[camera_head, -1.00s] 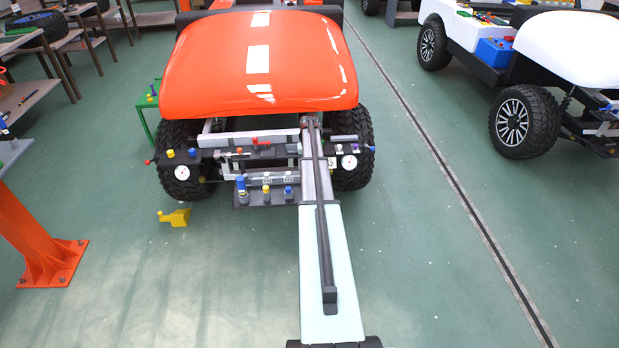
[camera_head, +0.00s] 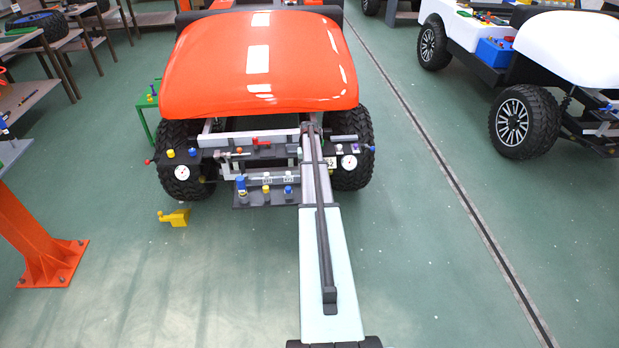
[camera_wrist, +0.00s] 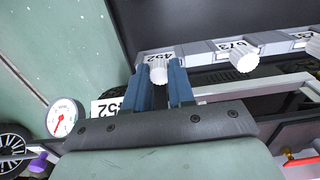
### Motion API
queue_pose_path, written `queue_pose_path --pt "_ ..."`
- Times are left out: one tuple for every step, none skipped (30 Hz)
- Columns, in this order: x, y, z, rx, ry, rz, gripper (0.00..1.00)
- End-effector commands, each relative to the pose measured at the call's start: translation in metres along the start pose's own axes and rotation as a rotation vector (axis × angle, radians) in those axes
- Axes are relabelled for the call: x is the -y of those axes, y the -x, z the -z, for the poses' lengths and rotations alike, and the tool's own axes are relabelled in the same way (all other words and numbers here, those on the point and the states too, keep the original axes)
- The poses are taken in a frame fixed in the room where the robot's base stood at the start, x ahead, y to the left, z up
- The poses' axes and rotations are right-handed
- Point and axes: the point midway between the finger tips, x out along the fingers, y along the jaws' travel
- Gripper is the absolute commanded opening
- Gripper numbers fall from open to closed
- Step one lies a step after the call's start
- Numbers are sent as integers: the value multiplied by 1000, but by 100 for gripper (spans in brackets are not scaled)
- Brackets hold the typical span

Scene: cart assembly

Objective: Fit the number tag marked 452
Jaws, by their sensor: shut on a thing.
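In the wrist view, my gripper (camera_wrist: 164,82) has two blue fingers standing on either side of a white ribbed knob (camera_wrist: 158,73), and it is shut on that knob. Right beside the knob is the small number tag marked 452 (camera_wrist: 152,57), at the end of a grey rail (camera_wrist: 192,54). Whether the tag still touches the rail is unclear. A larger white plate reading 452 (camera_wrist: 107,107) shows left of the gripper, partly hidden by the gripper body. In the head view part of this plate (camera_head: 332,163) shows beside my arm, which hides my fingers.
A second tag marked 573 (camera_wrist: 230,45) with its own white knob (camera_wrist: 243,61) sits along the rail. A round gauge (camera_wrist: 62,117) is left of the plate. The orange hood (camera_head: 258,65) rises behind. A dark tray (camera_head: 250,204) with small fittings lies left of my arm.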

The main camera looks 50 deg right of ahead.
Motion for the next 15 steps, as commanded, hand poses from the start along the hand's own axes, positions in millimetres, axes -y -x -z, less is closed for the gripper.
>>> queue_pose_path --pt "0 0 0 0 0 0 0" --pt "0 0 0 0 0 0 0" --pt "0 0 0 0 0 0 0" --pt "0 0 0 0 0 0 0" --pt "0 0 0 0 0 0 0" --pt "0 1 0 0 0 0 0" --pt "0 2 0 0 0 0 0" --pt "0 2 0 0 0 0 0" --pt "0 4 0 0 0 0 0" --pt "0 6 0 0 0 0 0" --pt "0 8 0 0 0 0 0" --pt "0 11 0 0 0 0 0" --pt "0 14 0 0 0 0 0" --pt "0 17 0 0 0 0 0" --pt "0 20 0 -1 0 0 0"
